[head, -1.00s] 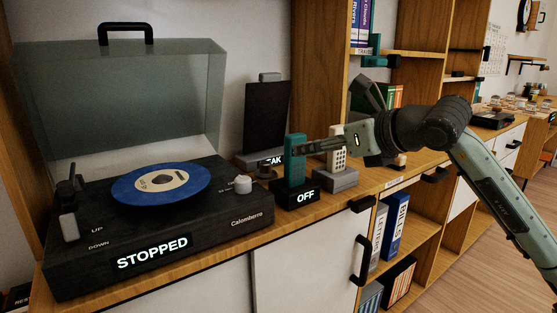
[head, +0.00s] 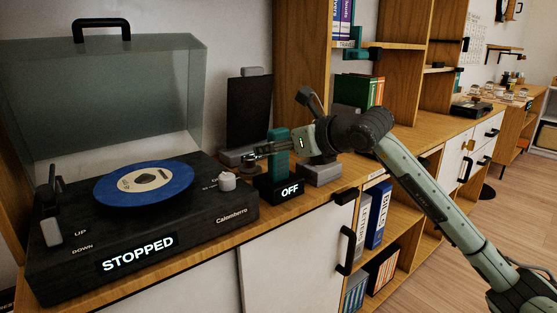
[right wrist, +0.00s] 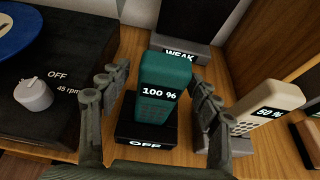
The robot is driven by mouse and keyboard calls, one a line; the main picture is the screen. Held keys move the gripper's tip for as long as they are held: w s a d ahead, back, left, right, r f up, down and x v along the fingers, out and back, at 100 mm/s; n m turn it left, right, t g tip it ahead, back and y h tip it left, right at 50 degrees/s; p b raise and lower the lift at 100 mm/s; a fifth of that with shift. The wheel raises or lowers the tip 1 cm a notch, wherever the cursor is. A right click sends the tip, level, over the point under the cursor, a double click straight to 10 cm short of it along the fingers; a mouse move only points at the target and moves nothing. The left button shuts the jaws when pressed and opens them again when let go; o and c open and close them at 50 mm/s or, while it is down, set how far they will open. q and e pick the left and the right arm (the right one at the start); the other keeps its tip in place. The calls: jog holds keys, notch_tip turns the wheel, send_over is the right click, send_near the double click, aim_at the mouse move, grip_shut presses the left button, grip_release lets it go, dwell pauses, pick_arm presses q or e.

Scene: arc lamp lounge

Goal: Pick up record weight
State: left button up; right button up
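I cannot identify a record weight for certain. The black turntable (head: 150,240) carries a blue record (head: 112,190) with a cream label and reads STOPPED. My right gripper (head: 252,156) is open in front of the teal handset (head: 278,143). In the right wrist view its fingers (right wrist: 153,98) are spread to either side of the teal handset (right wrist: 163,82), with no visible grip on it. My left gripper is not in view.
The turntable's clear lid (head: 110,95) stands raised. A pale knob (head: 227,181) is on its right end. The handset's black base reads OFF. A cream handset (right wrist: 268,108) stands close to the right finger. A dark panel (head: 250,110) stands behind. Shelves are at right.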

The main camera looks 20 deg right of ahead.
jog(key=c, duration=1.2)
